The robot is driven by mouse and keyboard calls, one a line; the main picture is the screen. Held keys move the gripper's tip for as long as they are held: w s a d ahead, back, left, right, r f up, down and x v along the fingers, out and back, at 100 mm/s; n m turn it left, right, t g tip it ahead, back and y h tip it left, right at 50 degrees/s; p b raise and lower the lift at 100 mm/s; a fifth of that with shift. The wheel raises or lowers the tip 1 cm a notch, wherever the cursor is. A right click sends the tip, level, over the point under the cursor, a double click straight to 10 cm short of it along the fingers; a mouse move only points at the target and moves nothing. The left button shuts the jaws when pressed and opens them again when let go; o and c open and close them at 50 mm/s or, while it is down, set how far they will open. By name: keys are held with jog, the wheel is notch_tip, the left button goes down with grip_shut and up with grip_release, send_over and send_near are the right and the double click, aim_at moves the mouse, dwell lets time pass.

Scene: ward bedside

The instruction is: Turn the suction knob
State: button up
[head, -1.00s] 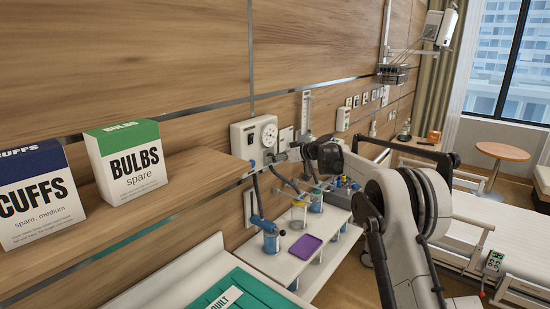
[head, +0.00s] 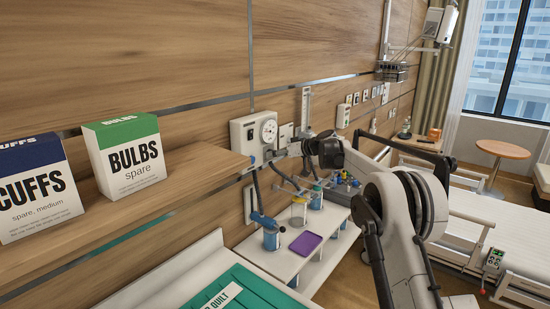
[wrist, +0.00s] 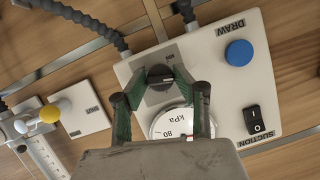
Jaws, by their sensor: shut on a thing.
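The suction unit, a pale wall-mounted panel (head: 241,141), is on the wood wall in the head view and fills the upper right of the wrist view (wrist: 205,65). Its small black knob (wrist: 159,74) sits on a grey plate beside the round kPa gauge (wrist: 168,124). My gripper (wrist: 158,83) is shut on the knob, with a green-padded finger on either side of it. The fingers and gripper body hide part of the gauge. In the head view the gripper (head: 281,154) reaches the unit's lower right, and the knob cannot be made out.
The panel also carries a blue button (wrist: 238,53) and a black rocker switch (wrist: 254,119). Grey hoses (wrist: 75,14) run close by. A shelf with CUFFS (head: 38,188) and BULBS (head: 127,158) boxes is at left. A purple tray (head: 306,244) and jars stand below.

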jog(key=o, duration=1.1)
jog(key=shift+o, duration=0.2)
jog(key=v, duration=1.2)
